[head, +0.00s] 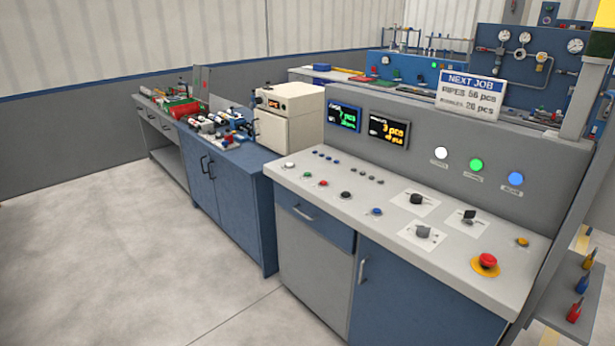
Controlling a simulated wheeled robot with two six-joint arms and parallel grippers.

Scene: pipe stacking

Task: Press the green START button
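The control console (430,262) stands at the right, with a sloping light-grey top. A small green button (307,175) sits on the left part of that top, between a white button (288,165) and a red button (323,183). Its label is too small to read. A larger round green light or button (476,165) is on the upright back panel, between a white one (441,153) and a blue one (515,178). Neither of my grippers is in view.
A red mushroom button (487,260) on a yellow base is at the console's front right. Black knobs (416,199) and two lit displays (388,131) are nearby. A beige box-shaped machine (288,117) and a cluttered blue cabinet (232,190) stand left. The floor (120,255) in front is clear.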

